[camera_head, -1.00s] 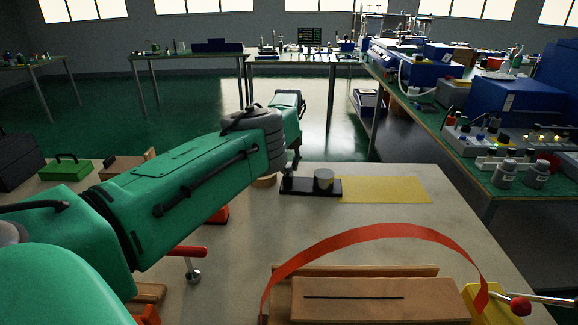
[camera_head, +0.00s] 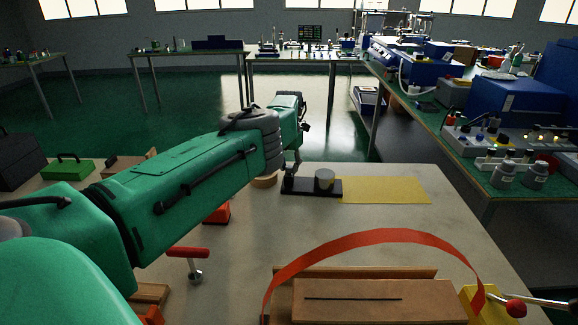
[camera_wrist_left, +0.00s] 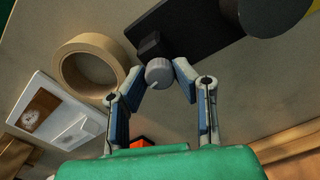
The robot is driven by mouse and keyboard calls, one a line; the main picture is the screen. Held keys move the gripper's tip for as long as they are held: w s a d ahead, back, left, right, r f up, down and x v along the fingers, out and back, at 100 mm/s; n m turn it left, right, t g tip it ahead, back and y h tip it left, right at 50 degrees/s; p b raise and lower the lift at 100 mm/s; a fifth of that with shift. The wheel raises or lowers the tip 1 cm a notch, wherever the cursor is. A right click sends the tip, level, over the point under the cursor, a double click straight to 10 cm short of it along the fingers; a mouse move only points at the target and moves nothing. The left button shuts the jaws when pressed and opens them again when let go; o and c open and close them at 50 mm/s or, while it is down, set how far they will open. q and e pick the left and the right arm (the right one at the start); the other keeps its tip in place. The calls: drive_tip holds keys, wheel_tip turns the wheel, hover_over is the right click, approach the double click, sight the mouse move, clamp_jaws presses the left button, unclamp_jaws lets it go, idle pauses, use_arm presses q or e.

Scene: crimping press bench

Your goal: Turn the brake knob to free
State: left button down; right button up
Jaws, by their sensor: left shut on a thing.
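The brake knob (camera_wrist_left: 159,73) is a small grey ribbed cylinder at the end of a black base plate (camera_wrist_left: 192,28). A short pale pointer mark on it faces down and left in the left wrist view. My left gripper (camera_wrist_left: 160,75) is shut on the knob, one finger on each side. In the head view the black plate (camera_head: 312,188) lies on the table beyond my left forearm, and my left gripper (camera_head: 294,168) comes down at its left end. The knob is not clear in that view. My right gripper is not in view.
A tape roll (camera_wrist_left: 90,68) lies close left of the gripper. A wooden box (camera_head: 375,301) with a red band and a red-handled tool (camera_head: 188,253) are nearer. Table right of the sheet is clear.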

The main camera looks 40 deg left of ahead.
sight(291, 166)
use_arm(q)
drive_tip(key=shift+d+m, duration=0.25)
drive_tip(key=shift+m, duration=0.75)
drive_tip(key=shift+f, duration=0.1)
drive_tip(key=c, duration=1.3)
unclamp_jaws()
drive_tip(key=shift+w, duration=0.1)
drive_tip(key=shift+a+r, duration=0.1)
drive_tip(key=shift+r, duration=0.35)
wheel_tip(291, 166, up, 11)
drive_tip(key=shift+w, duration=0.2)
